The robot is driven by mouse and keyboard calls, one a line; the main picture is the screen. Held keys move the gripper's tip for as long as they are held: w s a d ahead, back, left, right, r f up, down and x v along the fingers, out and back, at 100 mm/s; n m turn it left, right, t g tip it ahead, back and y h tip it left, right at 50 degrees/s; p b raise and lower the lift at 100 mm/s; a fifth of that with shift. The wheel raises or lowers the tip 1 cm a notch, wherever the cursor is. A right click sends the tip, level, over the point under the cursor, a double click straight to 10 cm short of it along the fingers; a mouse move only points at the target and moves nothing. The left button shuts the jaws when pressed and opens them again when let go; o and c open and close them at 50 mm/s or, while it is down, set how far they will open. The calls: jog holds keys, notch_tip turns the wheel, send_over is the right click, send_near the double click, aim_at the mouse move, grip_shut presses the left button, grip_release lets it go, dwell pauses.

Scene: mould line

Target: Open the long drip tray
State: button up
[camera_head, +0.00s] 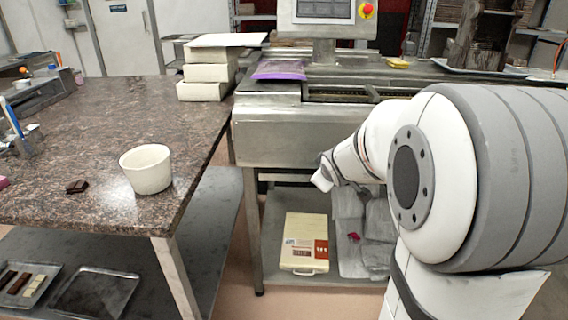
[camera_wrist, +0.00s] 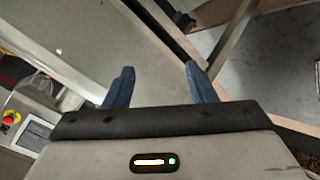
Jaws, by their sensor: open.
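The steel mould-line machine (camera_head: 290,140) stands in the middle of the head view, with a plain front panel and an open frame below. I cannot make out a separate long drip tray or its handle; my arm hides the machine's right part. In the wrist view my gripper (camera_wrist: 160,76) is open, its two blue fingers apart with nothing between them. A smooth grey metal surface (camera_wrist: 90,35) lies beyond them, and a dark metal bar (camera_wrist: 168,30) runs past the gap. In the head view my wrist is close to the machine's lower front edge; the fingertips are hidden.
A stone-topped table (camera_head: 90,130) on the left holds a white tub (camera_head: 147,169) and stacked white boxes (camera_head: 205,75). A cream box (camera_head: 305,243) and grey bags (camera_head: 362,225) are on the shelf below the machine. A floor gap separates table and machine.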

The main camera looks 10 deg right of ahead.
jog(key=w+d+f+n+t+y+b, duration=0.1)
jog(key=w+d+f+n+t+b, duration=0.25)
jog(key=w+f, duration=0.2)
jog(key=w+d+f+n+t+y+b, duration=0.2)
jog(key=w+d+f+n+b, duration=0.25)
jog(key=f, duration=0.25)
jog(key=w+d+f+n+t+y+b, duration=0.1)
jog(key=w+d+f+n+t+b, duration=0.1)
jog(key=w+d+f+n+b, duration=0.25)
jog(key=w+a+f+b, duration=0.1)
jog(key=w+a, duration=0.1)
jog(key=w, duration=0.6)
jog(key=shift+a+f, duration=0.3)
jog(key=shift+m, duration=0.25)
jog(key=shift+s, duration=0.1)
grip_shut()
